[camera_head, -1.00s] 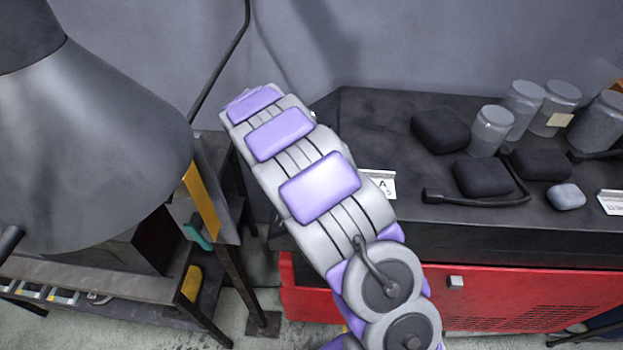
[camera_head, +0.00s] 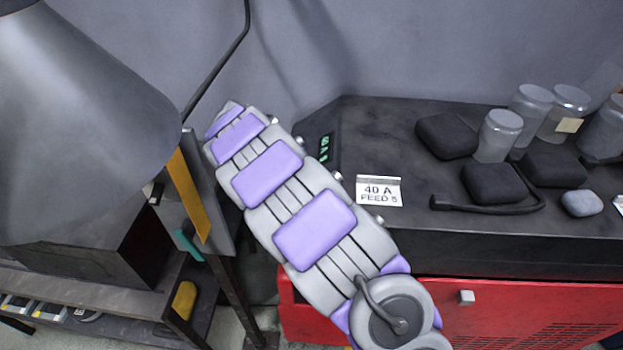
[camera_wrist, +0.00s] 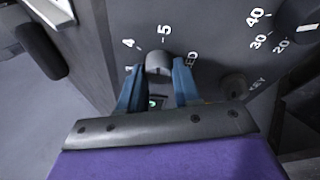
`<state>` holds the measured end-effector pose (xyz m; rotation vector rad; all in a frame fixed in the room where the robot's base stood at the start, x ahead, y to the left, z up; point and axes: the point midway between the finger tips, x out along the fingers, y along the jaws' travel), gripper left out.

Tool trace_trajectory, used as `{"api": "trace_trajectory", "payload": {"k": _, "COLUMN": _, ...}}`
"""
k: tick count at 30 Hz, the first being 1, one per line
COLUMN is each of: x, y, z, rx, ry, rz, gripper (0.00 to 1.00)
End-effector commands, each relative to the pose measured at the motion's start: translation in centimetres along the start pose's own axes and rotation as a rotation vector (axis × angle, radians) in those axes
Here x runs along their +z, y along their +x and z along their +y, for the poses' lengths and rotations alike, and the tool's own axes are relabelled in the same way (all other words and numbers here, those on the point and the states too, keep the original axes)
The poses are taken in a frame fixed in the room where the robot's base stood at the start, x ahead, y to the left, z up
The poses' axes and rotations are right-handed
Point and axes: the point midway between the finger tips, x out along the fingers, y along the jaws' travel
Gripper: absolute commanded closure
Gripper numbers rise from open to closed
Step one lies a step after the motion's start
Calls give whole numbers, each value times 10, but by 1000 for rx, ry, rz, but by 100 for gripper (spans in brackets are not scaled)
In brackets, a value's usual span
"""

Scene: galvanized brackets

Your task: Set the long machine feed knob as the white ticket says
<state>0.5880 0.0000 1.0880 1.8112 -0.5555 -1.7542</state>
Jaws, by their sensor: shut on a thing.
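The white ticket (camera_head: 379,191) on the dark machine's front edge reads "40 A FEED 5". In the wrist view, the grey feed knob (camera_wrist: 158,61) sits on the dark panel, with "5" just above it, "4" to its left and part of the word "FEED" to its right. My gripper (camera_wrist: 159,73) has its two blue fingers on either side of this knob and is shut on it. The knob's exact pointing is hard to read. In the head view my arm hides the gripper and knob.
A second dark knob (camera_wrist: 304,14) stands by the marks 20, 30 and 40. A round key switch (camera_wrist: 233,87) is right of my fingers. Black pads (camera_head: 447,135), glass jars (camera_head: 499,135) and a hooked black bar (camera_head: 487,203) crowd the machine top. A grey lamp-like cone (camera_head: 85,130) stands left.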

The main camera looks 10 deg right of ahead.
Motion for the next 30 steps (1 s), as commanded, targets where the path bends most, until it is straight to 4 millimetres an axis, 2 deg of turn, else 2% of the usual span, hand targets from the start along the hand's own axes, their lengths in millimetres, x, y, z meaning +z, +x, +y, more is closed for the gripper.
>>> {"api": "trace_trajectory", "payload": {"k": 8, "x": -1, "y": -1, "z": 0, "rx": 0, "ry": -1, "rz": 3, "gripper": 98}}
{"api": "trace_trajectory", "payload": {"k": 9, "x": -1, "y": -1, "z": 0, "rx": 0, "ry": -1, "rz": 2, "gripper": 64}}
{"api": "trace_trajectory", "payload": {"k": 15, "x": 0, "y": 0, "z": 0, "rx": 0, "ry": -1, "rz": 1, "gripper": 44}}
{"api": "trace_trajectory", "payload": {"k": 25, "x": 1, "y": 0, "z": 1, "rx": -4, "ry": -13, "rz": 1, "gripper": 43}}
{"api": "trace_trajectory", "payload": {"k": 30, "x": 2, "y": -3, "z": 3, "rx": -25, "ry": -95, "rz": 4, "gripper": 43}}
